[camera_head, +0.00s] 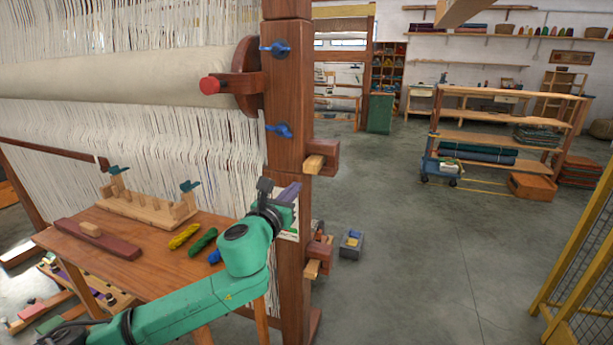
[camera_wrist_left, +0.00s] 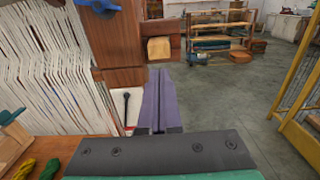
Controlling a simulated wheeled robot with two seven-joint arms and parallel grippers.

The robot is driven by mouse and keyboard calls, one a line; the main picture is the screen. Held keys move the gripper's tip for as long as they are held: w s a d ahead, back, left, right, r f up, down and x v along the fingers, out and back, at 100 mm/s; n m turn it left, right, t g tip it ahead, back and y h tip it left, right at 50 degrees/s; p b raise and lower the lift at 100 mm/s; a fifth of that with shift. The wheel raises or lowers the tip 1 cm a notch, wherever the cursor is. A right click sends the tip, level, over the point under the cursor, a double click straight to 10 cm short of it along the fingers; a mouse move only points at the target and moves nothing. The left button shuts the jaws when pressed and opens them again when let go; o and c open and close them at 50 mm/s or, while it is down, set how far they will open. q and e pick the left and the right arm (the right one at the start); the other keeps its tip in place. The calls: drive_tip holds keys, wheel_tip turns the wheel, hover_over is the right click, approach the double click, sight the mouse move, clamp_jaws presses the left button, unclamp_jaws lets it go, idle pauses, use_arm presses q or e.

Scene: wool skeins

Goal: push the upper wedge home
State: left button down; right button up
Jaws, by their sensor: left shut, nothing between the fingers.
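The upper wedge (camera_head: 315,164) is a pale wooden block in the dark reddish tenon (camera_head: 332,152) on the right side of the loom post (camera_head: 287,90). Its pale end sticks out toward me. In the left wrist view the upper wedge (camera_wrist_left: 159,48) stands ahead of the fingertips, with a gap that I cannot measure. My left gripper (camera_head: 296,187) has purple fingers pressed together and empty, in front of the post and below the upper wedge. In the left wrist view its fingers (camera_wrist_left: 159,78) point toward the wedge. A lower wedge (camera_head: 312,269) sits in a similar tenon near the floor.
A wooden table (camera_head: 150,262) beside the loom holds a pegged rack (camera_head: 145,207), a yellow skein (camera_head: 184,236) and a green skein (camera_head: 203,241). Blue wing knobs (camera_head: 277,49) stick out of the post.

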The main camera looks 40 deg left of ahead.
sight(310, 170)
use_arm(q)
drive_tip(key=x, duration=0.7)
drive_tip(key=shift+w+a+r, duration=0.15)
drive_tip(key=shift+w, duration=0.1)
drive_tip(key=shift+w+a+p, duration=0.1)
drive_tip(key=shift+w+p, duration=0.2)
drive_tip(key=shift+w, duration=0.2)
